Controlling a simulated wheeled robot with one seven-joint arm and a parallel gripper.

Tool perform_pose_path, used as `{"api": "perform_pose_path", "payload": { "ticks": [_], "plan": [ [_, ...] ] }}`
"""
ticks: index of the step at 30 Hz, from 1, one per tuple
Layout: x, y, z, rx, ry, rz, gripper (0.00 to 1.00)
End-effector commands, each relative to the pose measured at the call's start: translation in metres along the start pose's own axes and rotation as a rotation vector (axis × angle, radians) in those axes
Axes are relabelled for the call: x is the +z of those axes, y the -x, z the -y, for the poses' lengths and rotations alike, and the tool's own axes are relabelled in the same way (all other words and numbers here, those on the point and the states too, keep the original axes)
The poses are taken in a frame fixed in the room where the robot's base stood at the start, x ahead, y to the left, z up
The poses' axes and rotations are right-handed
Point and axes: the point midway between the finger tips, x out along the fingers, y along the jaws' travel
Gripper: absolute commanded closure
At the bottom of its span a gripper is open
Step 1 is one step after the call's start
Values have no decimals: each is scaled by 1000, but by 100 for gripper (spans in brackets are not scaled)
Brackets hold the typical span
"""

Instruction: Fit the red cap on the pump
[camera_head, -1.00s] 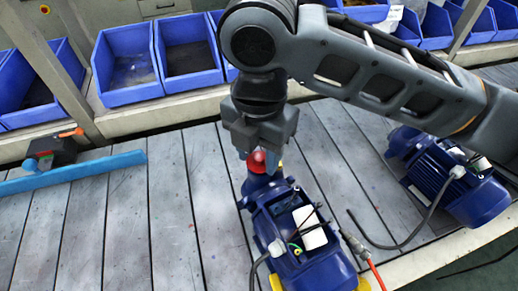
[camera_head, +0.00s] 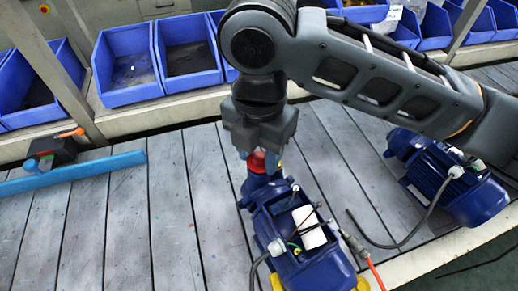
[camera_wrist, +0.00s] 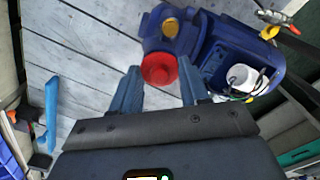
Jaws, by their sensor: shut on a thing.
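The red cap (camera_head: 257,163) is a small round piece held between the fingertips of my gripper (camera_head: 262,156). In the wrist view the cap (camera_wrist: 159,69) sits between the two blue fingers of my gripper (camera_wrist: 159,72). The blue pump (camera_head: 290,232) stands below and to the right on the slatted table. The cap is at the pump's narrow far end, and in the wrist view it overlaps the pump body (camera_wrist: 217,55). I cannot tell whether the cap touches the pump or is seated. The pump's mating spot is hidden behind the cap.
A second blue pump (camera_head: 445,178) with a grey cable lies at the right. A blue bar (camera_head: 75,173) and a black-and-orange tool (camera_head: 50,152) lie at the left. Blue bins (camera_head: 125,65) line the back. The table's left middle is clear.

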Motion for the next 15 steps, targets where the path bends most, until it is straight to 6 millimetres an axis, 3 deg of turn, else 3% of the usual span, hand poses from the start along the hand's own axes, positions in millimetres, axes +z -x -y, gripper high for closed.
{"api": "perform_pose_path", "payload": {
  "ticks": [15],
  "plan": [
    [0,-5,0,0,0,0,83]
  ]
}}
